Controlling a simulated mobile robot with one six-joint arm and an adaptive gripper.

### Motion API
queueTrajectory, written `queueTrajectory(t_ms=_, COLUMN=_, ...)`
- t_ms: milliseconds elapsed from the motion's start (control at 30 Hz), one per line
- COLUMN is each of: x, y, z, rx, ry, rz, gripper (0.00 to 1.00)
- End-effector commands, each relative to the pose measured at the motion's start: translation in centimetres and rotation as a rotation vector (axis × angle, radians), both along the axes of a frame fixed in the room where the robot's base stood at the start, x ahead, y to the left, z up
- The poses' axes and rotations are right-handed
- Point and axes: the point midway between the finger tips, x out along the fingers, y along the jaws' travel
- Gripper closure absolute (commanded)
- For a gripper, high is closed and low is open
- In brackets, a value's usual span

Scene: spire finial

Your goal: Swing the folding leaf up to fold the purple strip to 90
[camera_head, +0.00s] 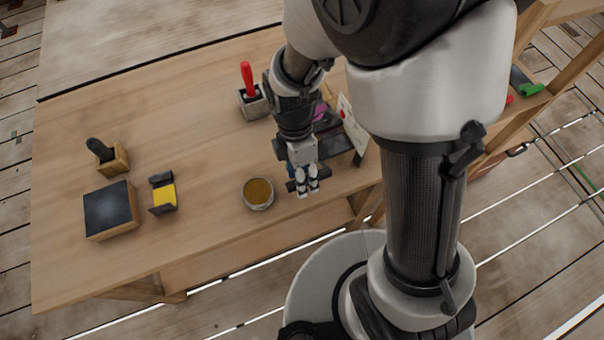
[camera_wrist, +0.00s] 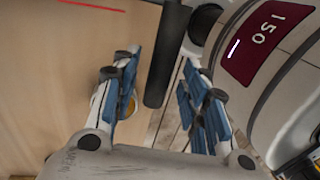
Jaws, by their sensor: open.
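The folder is a dark metal device (camera_head: 334,143) near the table's front edge, partly hidden behind my arm. A small patch of the purple strip (camera_head: 319,111) shows beside my wrist in the head view; the rest is hidden. My gripper (camera_head: 307,188) is open and points down at the front edge, by the folder's near side. In the wrist view a dark round bar (camera_wrist: 163,55), apparently the leaf's handle, appears between the spread fingers (camera_wrist: 158,72). I cannot tell whether a finger touches it. The leaf's angle is not clear.
A round tin with yellow-brown contents (camera_head: 258,193) stands just left of my gripper. A red-handled tool (camera_head: 248,80) stands in a block behind. A white card with a red mark (camera_head: 351,125) stands right of the folder.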

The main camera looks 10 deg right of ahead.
Motion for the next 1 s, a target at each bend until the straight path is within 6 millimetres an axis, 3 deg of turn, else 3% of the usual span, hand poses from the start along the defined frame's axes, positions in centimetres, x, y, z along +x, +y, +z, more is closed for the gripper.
queueTrajectory(t_ms=100, x=0.01, y=0.00, z=0.03, rx=0.000, ry=0.000, rz=0.000, gripper=0.61)
queueTrajectory(t_ms=700, x=0.02, y=0.00, z=0.05, rx=0.000, ry=0.000, rz=0.000, gripper=1.00)
queueTrajectory(t_ms=1000, x=0.02, y=0.00, z=0.05, rx=0.000, ry=0.000, rz=0.000, gripper=1.00)
